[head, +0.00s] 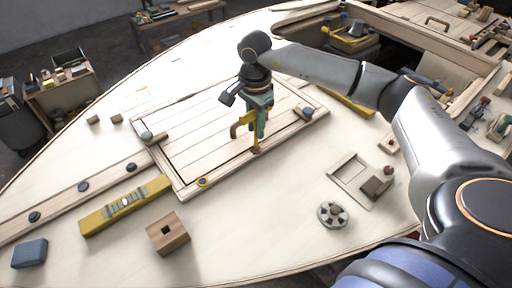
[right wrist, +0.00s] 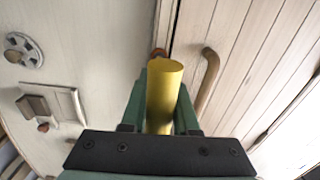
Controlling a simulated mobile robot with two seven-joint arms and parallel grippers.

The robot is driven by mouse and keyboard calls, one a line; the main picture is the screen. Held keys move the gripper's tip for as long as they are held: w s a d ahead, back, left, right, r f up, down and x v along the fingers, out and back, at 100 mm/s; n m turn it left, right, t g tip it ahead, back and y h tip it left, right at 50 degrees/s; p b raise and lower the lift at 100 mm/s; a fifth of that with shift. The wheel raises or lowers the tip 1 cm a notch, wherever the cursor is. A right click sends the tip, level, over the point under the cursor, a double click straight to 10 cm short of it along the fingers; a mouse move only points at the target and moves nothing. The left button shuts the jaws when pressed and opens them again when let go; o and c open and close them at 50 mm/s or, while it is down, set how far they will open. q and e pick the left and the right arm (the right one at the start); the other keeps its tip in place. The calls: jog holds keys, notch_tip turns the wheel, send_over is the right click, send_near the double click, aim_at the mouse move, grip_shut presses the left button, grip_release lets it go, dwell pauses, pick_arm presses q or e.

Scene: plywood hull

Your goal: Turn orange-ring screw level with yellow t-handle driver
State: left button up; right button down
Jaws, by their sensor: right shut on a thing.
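The yellow t-handle driver (head: 240,122) is in my right gripper (head: 261,104), which is shut on it above the hatch panel. In the right wrist view the driver (right wrist: 164,95) stands out as a yellow cylinder between the green fingers (right wrist: 160,110). Its tip is hidden. The orange-ring screw (head: 203,181) is a dark head with an orange ring at the panel's near corner. The driver is apart from it, up and to the right in the head view. I cannot tell how high the screw stands. My left gripper is not in view.
The plank hatch panel (head: 185,150) has a brown handle (right wrist: 207,80) beside the driver. A yellow level (head: 125,205), a wooden block (head: 167,233) and a grey disc (head: 333,215) lie on the plywood hull. An open recess (head: 350,45) is at the back right.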

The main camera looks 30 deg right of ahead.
jog(key=m, duration=0.4)
jog(key=shift+r+p, duration=0.1)
jog(key=shift+p, duration=0.3)
jog(key=m, duration=0.3)
jog(key=shift+m+p, duration=0.3)
jog(key=shift+f, duration=0.25)
jog(key=shift+f+b, duration=0.4)
jog(key=shift+b, duration=0.05)
jog(key=shift+r, duration=0.1)
